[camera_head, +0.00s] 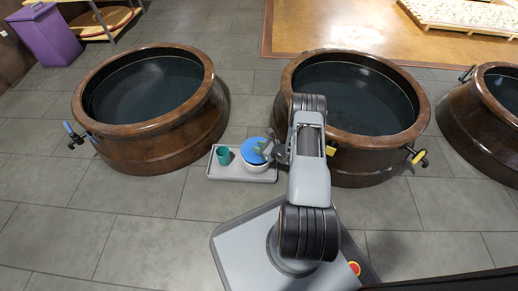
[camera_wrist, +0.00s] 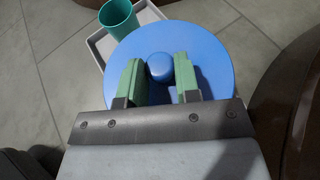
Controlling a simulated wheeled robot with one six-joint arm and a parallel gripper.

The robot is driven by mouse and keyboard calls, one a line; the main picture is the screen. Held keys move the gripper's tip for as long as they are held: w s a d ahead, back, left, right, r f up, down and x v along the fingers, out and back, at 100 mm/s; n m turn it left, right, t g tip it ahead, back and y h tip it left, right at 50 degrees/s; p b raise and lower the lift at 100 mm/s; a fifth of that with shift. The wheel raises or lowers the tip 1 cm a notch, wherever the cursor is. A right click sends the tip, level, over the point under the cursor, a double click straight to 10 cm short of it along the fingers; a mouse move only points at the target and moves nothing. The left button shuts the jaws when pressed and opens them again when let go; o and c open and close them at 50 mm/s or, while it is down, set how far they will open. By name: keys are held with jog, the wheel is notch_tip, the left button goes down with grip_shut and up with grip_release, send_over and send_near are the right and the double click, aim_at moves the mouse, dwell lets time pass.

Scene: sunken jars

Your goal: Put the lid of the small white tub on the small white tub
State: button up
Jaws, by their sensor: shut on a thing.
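The blue round lid (camera_head: 253,149) with a round knob is above the small white tub (camera_head: 254,166). It also shows in the wrist view (camera_wrist: 207,53), where it hides the tub. My gripper (camera_head: 266,150) is shut on the lid's knob, with one green finger on each side of it in the wrist view (camera_wrist: 160,70). In the head view the lid covers most of the tub's mouth, with the tub's white side showing below it. I cannot tell whether the lid touches the rim.
A grey tray (camera_head: 229,177) lies under the tub and a teal cup (camera_head: 223,156), which stands left of the tub. Large brown sunken jars with dark water flank it on the left (camera_head: 150,140) and right (camera_head: 365,150). The tiled floor in front is clear.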

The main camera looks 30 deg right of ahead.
jog(key=shift+f, duration=0.5)
jog(key=o, duration=0.9)
jog(key=shift+o, duration=0.2)
